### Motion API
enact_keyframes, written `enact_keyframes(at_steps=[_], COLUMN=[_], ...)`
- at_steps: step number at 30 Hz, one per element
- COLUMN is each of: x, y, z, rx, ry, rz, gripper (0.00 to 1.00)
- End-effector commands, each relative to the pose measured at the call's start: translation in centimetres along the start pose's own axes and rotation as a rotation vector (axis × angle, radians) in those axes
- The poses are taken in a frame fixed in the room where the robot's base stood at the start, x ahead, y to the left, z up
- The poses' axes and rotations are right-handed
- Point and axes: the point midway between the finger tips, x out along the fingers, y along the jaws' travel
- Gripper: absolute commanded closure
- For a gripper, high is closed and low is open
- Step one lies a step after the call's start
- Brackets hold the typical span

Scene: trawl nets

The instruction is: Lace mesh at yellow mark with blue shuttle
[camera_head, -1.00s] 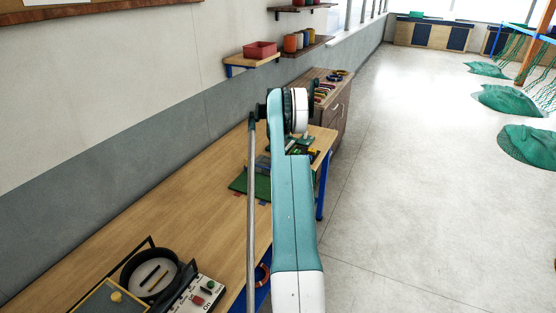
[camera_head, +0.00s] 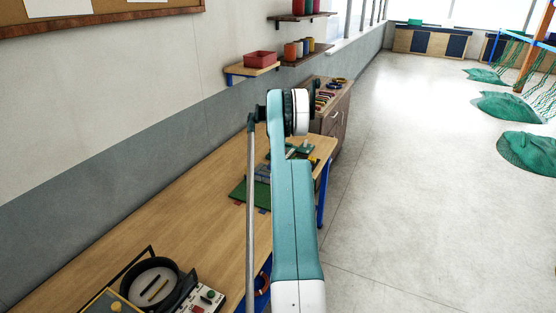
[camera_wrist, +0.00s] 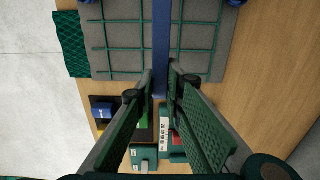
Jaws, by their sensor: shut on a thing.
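In the wrist view my gripper (camera_wrist: 161,85) is shut on a long, narrow blue piece, which I take for the blue shuttle (camera_wrist: 161,45). It runs from between the fingertips to the top edge. Green twine mesh (camera_wrist: 119,46) with large square openings lies over a grey board (camera_wrist: 195,74) on both sides of the blue piece. I cannot make out a yellow mark on the mesh.
The wooden bench (camera_head: 150,220) runs along the wall. A round black-rimmed dish (camera_head: 150,284) and a control box (camera_head: 205,299) stand at its near end. Small boxes (camera_wrist: 143,155) and a blue item (camera_wrist: 101,110) lie below the board. Open floor (camera_head: 420,200) is at right.

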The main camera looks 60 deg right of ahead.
Motion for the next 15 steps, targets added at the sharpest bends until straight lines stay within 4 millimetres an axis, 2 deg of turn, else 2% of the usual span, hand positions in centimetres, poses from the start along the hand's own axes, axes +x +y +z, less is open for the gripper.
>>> enact_keyframes(at_steps=[5,15], x=[-0.76,-0.79], y=[0.00,0.00], z=[0.01,0.01], rx=[0.000,0.000], ry=[0.000,0.000], rz=[0.000,0.000], gripper=[1.00,1.00])
